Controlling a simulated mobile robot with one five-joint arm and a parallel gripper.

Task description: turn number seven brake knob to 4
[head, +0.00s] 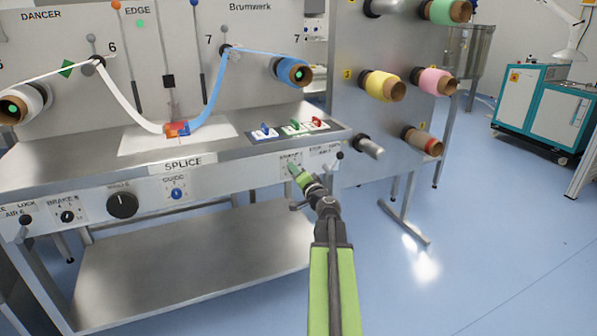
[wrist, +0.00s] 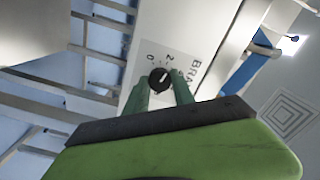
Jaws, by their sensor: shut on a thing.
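The number seven brake knob (wrist: 157,80) is small, round and black with a white pointer mark. In the wrist view it sits between the two green fingers of my gripper (wrist: 160,90), which is shut on it. The pointer slants up and right, roughly toward the 2 side of the printed scale. The 0 and 2 are readable; the rest of the scale is partly hidden by the right finger. In the head view my gripper (head: 296,172) is at the right part of the front panel, below a brake label, and covers the knob there.
The brake 6 knob (head: 67,216), a large black knob (head: 123,205) and a blue guide knob (head: 177,194) are farther left on the panel. A small black knob (head: 340,155) is close on the right. Blue, green and red clamps (head: 291,127) lie on the table above.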

